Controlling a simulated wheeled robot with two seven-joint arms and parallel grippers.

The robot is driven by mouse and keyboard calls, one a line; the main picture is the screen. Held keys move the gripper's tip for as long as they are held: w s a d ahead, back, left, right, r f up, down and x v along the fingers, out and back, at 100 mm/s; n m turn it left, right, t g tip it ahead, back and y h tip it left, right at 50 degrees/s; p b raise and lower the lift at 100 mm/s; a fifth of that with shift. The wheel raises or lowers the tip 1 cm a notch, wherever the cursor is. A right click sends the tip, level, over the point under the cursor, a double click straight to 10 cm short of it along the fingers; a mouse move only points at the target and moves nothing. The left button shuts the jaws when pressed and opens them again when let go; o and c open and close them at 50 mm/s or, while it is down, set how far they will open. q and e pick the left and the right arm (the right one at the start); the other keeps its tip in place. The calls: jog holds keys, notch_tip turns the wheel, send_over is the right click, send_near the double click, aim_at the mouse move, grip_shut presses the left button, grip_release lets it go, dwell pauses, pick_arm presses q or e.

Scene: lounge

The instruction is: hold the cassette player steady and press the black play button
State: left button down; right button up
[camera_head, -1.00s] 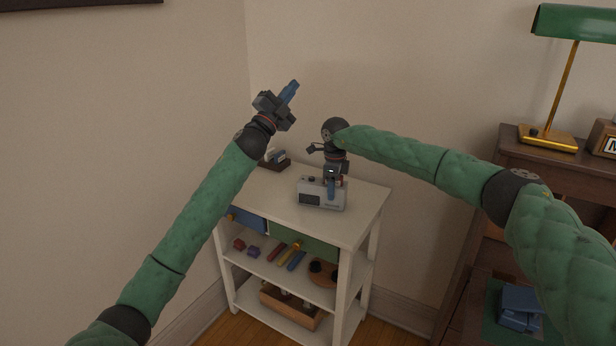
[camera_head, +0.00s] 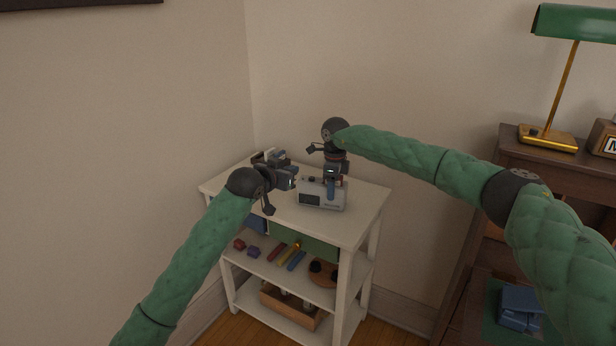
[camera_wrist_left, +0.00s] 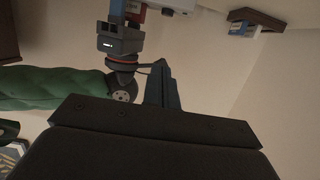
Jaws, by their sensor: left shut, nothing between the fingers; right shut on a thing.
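The cassette player (camera_head: 310,199), a light grey box with a dark front window, stands on the top of a white shelf unit. In the left wrist view only an edge of it (camera_wrist_left: 178,4) shows at the top. My right gripper (camera_head: 331,186) is shut on the player from above. A small dark spot on the player's top left may be the play button, but it is too small to tell. My left gripper (camera_head: 293,183) is shut and empty, just left of the player, apart from it. Its closed blue fingers (camera_wrist_left: 160,78) point toward the top in the left wrist view.
The white shelf unit (camera_head: 345,229) has coloured small items on its middle shelf and a wooden box (camera_head: 290,305) below. A dark holder with pale items (camera_head: 268,156) stands behind my left gripper. A wooden desk (camera_head: 560,163) with a green lamp (camera_head: 575,22) is at right.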

dwell(0.3)
pick_arm(q)
send_over(308, 184)
notch_tip(308, 184, down, 2)
jog(key=shift+w+f, duration=0.15)
jog(key=shift+f, duration=0.05)
notch_tip(308, 184, down, 3)
jog(key=shift+f, duration=0.5)
